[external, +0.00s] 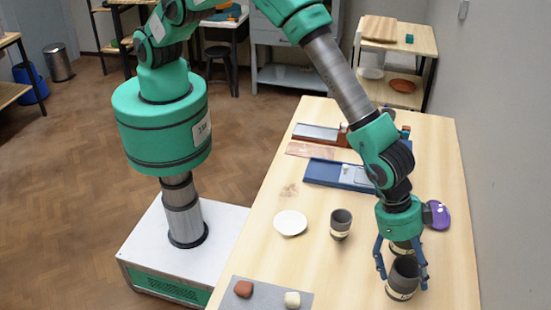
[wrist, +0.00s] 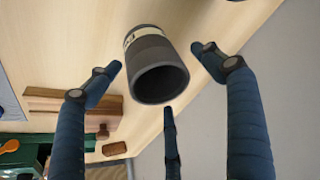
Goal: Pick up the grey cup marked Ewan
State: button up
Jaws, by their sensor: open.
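A dark grey cup (external: 402,281) with a cream label band stands near the right side of the table. My gripper (external: 402,272) is open above it, its blue fingers reaching down on either side of the cup. In the wrist view the cup (wrist: 160,72) lies between the open fingers (wrist: 158,80), with gaps at its sides. Dark letters show on its label, but I cannot read the name.
A white plate (external: 290,223) lies left of the third cup. A purple object (external: 438,214) is close behind my gripper at the right. Blue tray (external: 322,172) stands farther back. A grey mat (external: 262,296) with two lumps lies at the front. The wall is close on the right.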

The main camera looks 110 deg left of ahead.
jog(key=shift+c, duration=0.3)
jog(key=c, duration=1.7)
jog(key=shift+r, duration=0.15)
notch_tip(320, 180, up, 10)
jog(key=shift+f, duration=0.1)
